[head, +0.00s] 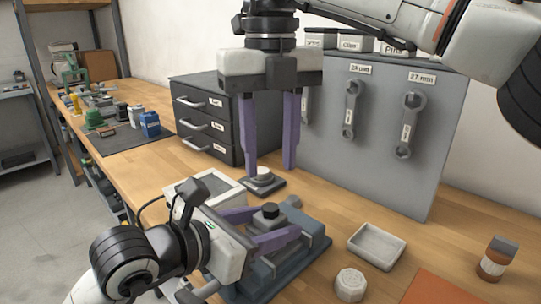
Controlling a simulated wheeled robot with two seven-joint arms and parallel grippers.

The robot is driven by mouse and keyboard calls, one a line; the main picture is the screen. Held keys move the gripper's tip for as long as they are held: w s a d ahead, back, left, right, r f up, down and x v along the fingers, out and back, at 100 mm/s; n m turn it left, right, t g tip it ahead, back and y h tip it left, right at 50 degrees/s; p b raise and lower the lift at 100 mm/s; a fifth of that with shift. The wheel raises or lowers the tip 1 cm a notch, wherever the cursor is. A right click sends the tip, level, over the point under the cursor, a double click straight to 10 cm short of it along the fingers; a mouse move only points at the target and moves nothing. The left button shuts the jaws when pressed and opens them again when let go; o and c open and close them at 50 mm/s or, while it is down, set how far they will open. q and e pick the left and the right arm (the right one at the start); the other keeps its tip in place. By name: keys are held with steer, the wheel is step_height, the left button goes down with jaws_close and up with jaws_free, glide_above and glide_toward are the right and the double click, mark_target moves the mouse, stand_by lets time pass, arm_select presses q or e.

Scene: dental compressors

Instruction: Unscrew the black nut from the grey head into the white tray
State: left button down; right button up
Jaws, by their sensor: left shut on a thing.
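The black nut (271,210) sits on top of the grey head (267,221), above a blue-grey fixture (318,243) on the bench. My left gripper (277,223) reaches in from the lower left, its purple fingers on either side of the grey head, shut on it just below the nut. My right gripper (270,173) points straight down above and behind the nut. Its purple fingers are wide apart with nothing between them. The white tray (375,247) is on the bench right of the fixture; it looks empty.
A white knobbed piece (350,284) lies in front of the tray. A brown-and-white bottle (497,259) and an orange mat (436,288) are at right. A round white part on a dark base (263,179) stands behind the fixture. A grey wrench panel (378,150) and drawers (205,120) border the back.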

mark_target(270, 207)
steer(key=m, duration=2.2)
steer(key=shift+f, duration=0.6)
step_height(270, 207, down, 7)
steer(key=shift+r, duration=0.1)
